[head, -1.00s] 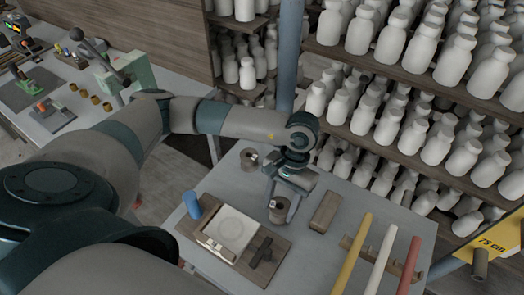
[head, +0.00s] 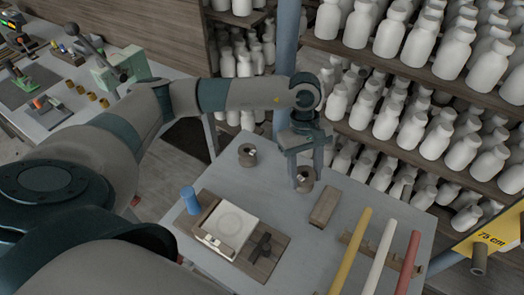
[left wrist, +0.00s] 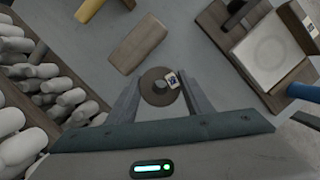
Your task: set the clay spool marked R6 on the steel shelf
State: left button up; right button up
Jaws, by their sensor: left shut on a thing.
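A second similar spool (head: 247,158) stands on the table to the left of the gripper. I cannot tell which is R6. I cannot make out a steel shelf for sure. My right gripper does not show.
On the grey table (head: 215,170) lie a wooden block (head: 323,207), a wooden board with a white plate (head: 231,226), a blue cylinder (head: 190,200) and yellow, white and red rods. Racks of white bottles (head: 455,108) stand close behind and right, beside a blue post (head: 286,40).

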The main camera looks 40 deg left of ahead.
pick_arm(q)
jog(key=w+d+r+n+t, duration=0.2)
jog(key=w+r+n, duration=0.3)
jog(key=w+n, duration=0.4)
jog(key=n+t, duration=0.1)
jog(key=n, duration=0.2)
jog(key=shift+r+b, duration=0.35)
jog(key=shift+s+a, duration=0.1)
jog(key=s+a+f+p, duration=0.1)
jog(key=s+a+f, duration=0.1)
jog(key=a, duration=0.1)
jog(key=s+a+f+p, duration=0.2)
jog(key=a, duration=0.1)
jog(key=s+a+f+p, duration=0.2)
jog(key=a+f, duration=0.1)
jog(key=shift+s+a, duration=0.25)
jog(key=shift+s, duration=0.1)
jog(key=shift+f+p, duration=0.1)
jog(key=shift+p, duration=0.2)
